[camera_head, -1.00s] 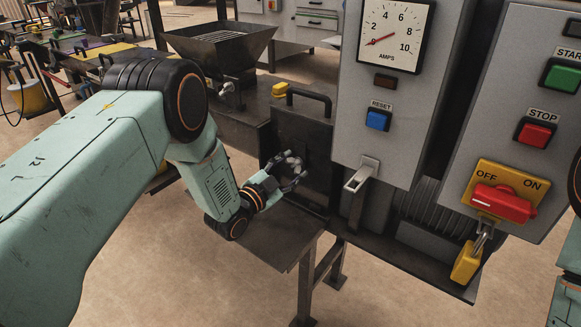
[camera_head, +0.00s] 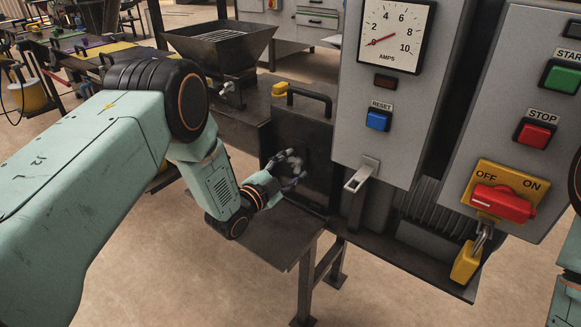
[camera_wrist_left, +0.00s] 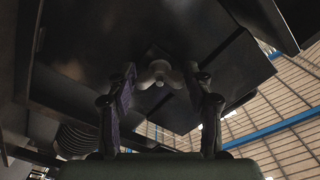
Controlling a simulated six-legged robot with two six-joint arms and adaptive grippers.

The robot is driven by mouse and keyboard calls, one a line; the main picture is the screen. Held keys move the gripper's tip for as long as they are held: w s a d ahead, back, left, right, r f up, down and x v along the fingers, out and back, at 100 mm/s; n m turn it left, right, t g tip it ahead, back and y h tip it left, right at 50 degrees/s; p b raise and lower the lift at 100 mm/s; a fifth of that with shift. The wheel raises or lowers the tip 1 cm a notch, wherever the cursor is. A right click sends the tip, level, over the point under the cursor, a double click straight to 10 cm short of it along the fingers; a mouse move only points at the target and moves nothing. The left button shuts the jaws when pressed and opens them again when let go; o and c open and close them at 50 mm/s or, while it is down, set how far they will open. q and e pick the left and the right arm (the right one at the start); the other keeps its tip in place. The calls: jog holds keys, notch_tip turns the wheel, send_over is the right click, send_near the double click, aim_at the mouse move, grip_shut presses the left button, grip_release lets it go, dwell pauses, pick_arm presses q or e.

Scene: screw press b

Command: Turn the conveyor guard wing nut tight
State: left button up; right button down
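The conveyor guard (camera_head: 300,140) is a dark upright plate with a black handle on top. The wing nut (camera_wrist_left: 160,73) is a small grey piece on its dark face in the left wrist view. In the head view my fingers cover the nut. My left gripper (camera_head: 292,168) is in front of the guard. In the left wrist view, the left gripper's (camera_wrist_left: 162,95) two fingers stand apart, one on each side of the nut, with gaps between. I cannot tell how far short of the nut the tips are. My right gripper is out of view.
A grey box with an amps dial (camera_head: 396,35) and a blue reset button (camera_head: 377,120) stands right of the guard, with a metal latch (camera_head: 361,174) below. Further right is a panel with a red switch (camera_head: 503,203). A hopper (camera_head: 220,45) stands behind. A dark plate (camera_head: 270,235) lies below the gripper.

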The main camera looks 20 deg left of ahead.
pick_arm(q)
jog(key=o, duration=0.4)
jog(key=shift+s, duration=0.1)
jog(key=v, duration=1.1)
jog(key=shift+s+a, duration=0.15)
jog(key=shift+s, duration=0.25)
